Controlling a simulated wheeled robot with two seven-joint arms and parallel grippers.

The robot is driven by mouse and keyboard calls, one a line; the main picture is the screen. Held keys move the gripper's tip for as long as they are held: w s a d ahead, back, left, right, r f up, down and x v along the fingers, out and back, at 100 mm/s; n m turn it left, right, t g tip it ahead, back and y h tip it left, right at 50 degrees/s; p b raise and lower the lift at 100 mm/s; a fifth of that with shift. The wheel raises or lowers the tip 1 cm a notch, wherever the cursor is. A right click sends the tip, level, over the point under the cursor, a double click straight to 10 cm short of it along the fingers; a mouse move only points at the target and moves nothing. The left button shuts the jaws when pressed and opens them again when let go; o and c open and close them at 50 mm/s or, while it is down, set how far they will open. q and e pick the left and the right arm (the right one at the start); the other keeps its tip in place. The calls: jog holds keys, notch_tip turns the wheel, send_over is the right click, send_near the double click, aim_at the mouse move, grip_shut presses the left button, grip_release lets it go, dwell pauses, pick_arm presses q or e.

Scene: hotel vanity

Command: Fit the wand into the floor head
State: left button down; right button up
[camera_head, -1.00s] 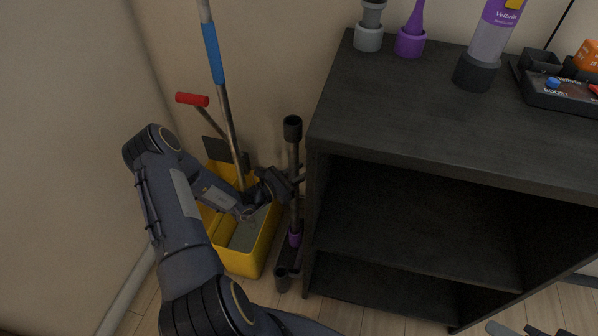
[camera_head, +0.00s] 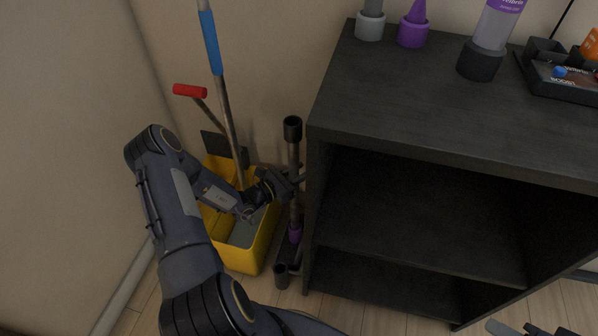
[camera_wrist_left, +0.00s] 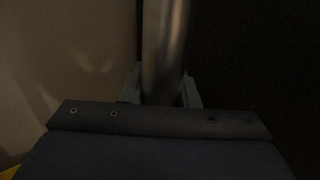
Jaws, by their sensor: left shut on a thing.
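The wand is a grey metal tube (camera_head: 294,160) with a black socket at its top and a purple collar (camera_head: 295,233) near its lower end. It stands nearly upright between the yellow bucket and the dark cabinet. My left gripper (camera_head: 296,180) is shut on the tube below its black top; the left wrist view shows the tube (camera_wrist_left: 163,50) between the fingers. The floor head is dark and low on the floor, with a short round neck (camera_head: 282,277). I cannot tell whether the wand's lower end is seated in it. Part of my right gripper (camera_head: 507,329) shows at the bottom edge.
The yellow bucket (camera_head: 237,258) stands left of the wand, with a blue-gripped mop handle (camera_head: 212,45) and a red-handled tool (camera_head: 190,91) in it. The dark cabinet (camera_head: 420,120) stands close on the right, bearing several attachments. The wall is close behind.

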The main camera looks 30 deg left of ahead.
aim_at(290, 179)
pick_arm(q)
jog(key=shift+f, duration=0.3)
dwell(0.8)
jog(key=c, duration=1)
grip_release()
jog(key=shift+c, duration=0.2)
jog(key=shift+s, duration=0.15)
jog(key=p+v, duration=0.1)
jog(key=v, duration=0.5)
jog(key=shift+s+a, duration=0.35)
jog(key=shift+s, duration=0.35)
